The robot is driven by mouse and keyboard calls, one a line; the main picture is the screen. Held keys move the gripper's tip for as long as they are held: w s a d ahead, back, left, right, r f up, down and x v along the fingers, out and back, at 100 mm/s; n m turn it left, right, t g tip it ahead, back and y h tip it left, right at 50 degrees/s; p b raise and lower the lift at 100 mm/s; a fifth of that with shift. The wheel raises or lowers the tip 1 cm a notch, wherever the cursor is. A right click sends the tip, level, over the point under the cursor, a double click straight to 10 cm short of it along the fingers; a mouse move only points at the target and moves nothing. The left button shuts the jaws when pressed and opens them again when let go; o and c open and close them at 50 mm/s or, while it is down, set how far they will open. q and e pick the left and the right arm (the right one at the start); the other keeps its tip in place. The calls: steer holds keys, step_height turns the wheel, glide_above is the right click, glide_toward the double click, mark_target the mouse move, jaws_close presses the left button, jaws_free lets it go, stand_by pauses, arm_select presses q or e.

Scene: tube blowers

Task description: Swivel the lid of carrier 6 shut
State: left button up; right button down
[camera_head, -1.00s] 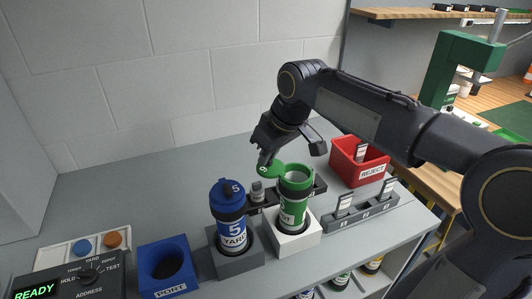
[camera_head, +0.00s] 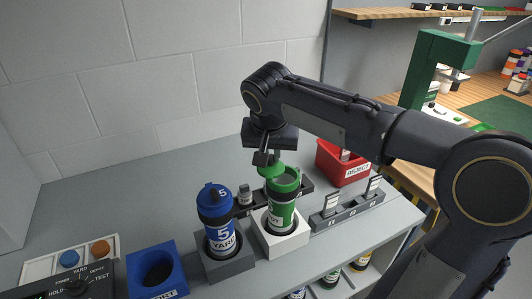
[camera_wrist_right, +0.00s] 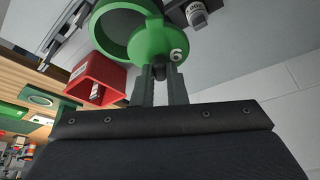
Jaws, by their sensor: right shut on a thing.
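Carrier 6 is the green tube (camera_head: 281,212) standing upright in a white block (camera_head: 272,243). Its green lid (camera_head: 268,171) sits swung out at the back left of the mouth, partly overlapping the rim in the head view. In the right wrist view the lid (camera_wrist_right: 158,42) carries a white 6, and the dark round mouth (camera_wrist_right: 117,28) shows open beside it. My right gripper (camera_head: 262,158) reaches down from behind. In the wrist view its fingers (camera_wrist_right: 160,75) are shut on a small dark knob at the lid's edge. My left gripper is not in view.
Blue carrier 5 (camera_head: 221,235) stands close on the left with its lid on. A blue port block (camera_head: 158,270) is further left. A red reject bin (camera_head: 341,165) is behind right, and a grey rack with tags (camera_head: 348,209) is at right. Bench at back left is clear.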

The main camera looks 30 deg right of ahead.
steer(key=m, duration=0.2)
steer(key=s+m+g+h, duration=0.1)
steer(key=d+m, duration=0.1)
steer(key=m, duration=0.1)
steer(key=shift+s+d+m+g, duration=0.1)
steer(key=shift+s+m+g, duration=0.2)
steer(key=m, duration=0.1)
steer(key=s+m+g, duration=0.1)
steer(key=m, duration=0.1)
steer(key=s+m+g, duration=0.1)
steer(key=m, duration=0.1)
steer(key=shift+d+h, duration=0.15)
steer(key=shift+h, duration=0.25)
steer(key=shift+m, duration=0.3)
steer(key=c, duration=1.4)
jaws_free()
steer(key=shift+c, duration=0.2)
steer(key=v, duration=0.7)
steer(key=shift+r+p, duration=0.3)
steer(key=shift+r, duration=0.05)
